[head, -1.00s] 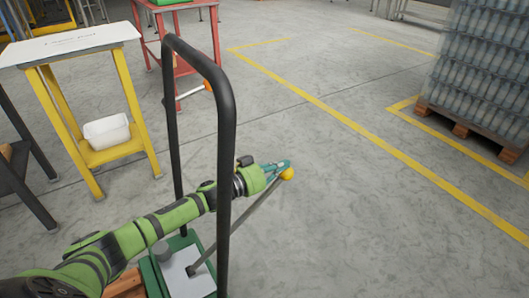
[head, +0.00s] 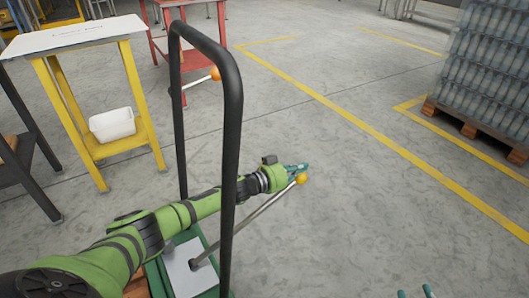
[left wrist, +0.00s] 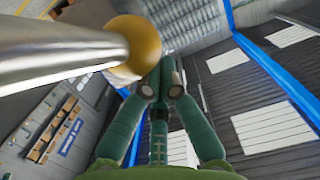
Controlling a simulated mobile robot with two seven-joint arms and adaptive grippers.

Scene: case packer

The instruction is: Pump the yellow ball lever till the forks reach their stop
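The yellow ball (head: 301,179) tops a slanting metal lever (head: 245,222) that rises from the grey top plate (head: 184,272) of a green-edged unit behind a black handle frame (head: 232,130). My left gripper (head: 297,168) is at the ball. In the left wrist view the ball (left wrist: 140,45) and thick rod (left wrist: 60,55) lie beside the fingertips (left wrist: 163,72), which are drawn together with nothing seen between them. I cannot tell whether they touch the ball. Two teal fingertips of my right gripper (head: 415,293) show apart at the bottom edge. The forks are not visible.
The black handle frame stands close to my left arm. A yellow-legged table (head: 75,37) with a white bin (head: 112,125) is at left. A red table (head: 160,48) and an orange ball (head: 215,74) are behind. Stacked goods (head: 492,70) stand at right. Open floor lies ahead.

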